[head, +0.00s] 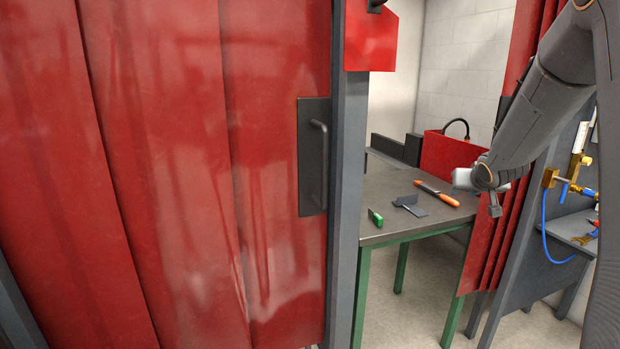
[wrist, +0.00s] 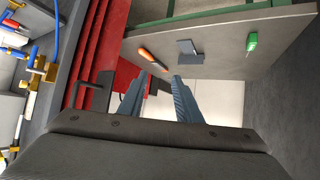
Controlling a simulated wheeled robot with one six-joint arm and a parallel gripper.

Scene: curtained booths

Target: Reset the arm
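My arm (head: 555,90) reaches in from the right in the head view, bent down at the wrist beside the red curtain edge. My gripper (wrist: 160,80) shows in the wrist view with its two grey fingers apart and nothing between them. In the head view its end is small and dark, and its fingers cannot be made out clearly. Beyond the fingertips is a table (head: 375,225) with an orange-handled tool (head: 436,194), a grey angled metal piece (head: 408,205) and a small green object (head: 375,217). The gripper looks apart from them.
A large red curtain panel (head: 170,170) with a dark handle (head: 314,155) fills the left, ending at a grey post (head: 348,180). Another red curtain (head: 490,240) hangs close by my arm. A blue hose (head: 548,240) and brass fittings are at right. Floor shows under the table.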

